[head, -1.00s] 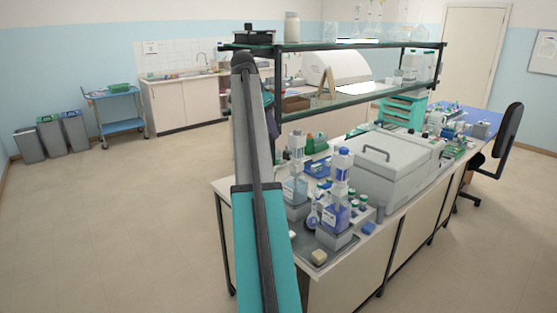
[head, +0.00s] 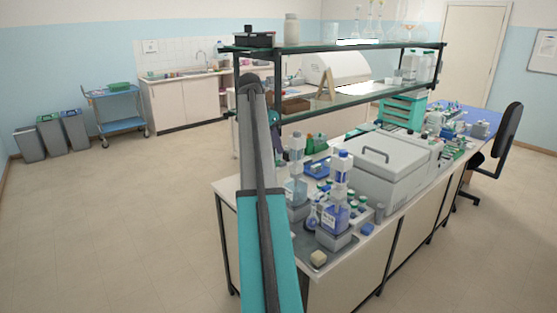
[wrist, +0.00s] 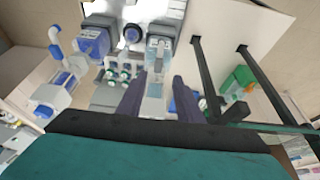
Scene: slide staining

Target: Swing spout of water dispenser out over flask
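Two bottle-top dispensers stand on the near end of the bench. One, with pale liquid (head: 296,190), is at left; the other, with blue liquid (head: 335,217), is at right. I cannot read which is water. A small round flask (head: 313,216) stands between them. In the wrist view the flask (wrist: 132,36) lies between the blue bottle (wrist: 94,44) and the pale bottle (wrist: 159,46). My gripper (wrist: 159,84) is open, its dark fingers either side of the pale dispenser's upper part. Contact cannot be told. In the head view my arm hides much of the gripper.
Small capped bottles (wrist: 118,72) stand beside the dispensers. A large grey box-shaped device (head: 385,168) is further right on the bench. A glass shelf (head: 335,104) on black posts runs along the back, close to my arm. Green items (wrist: 238,83) lie beyond the posts.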

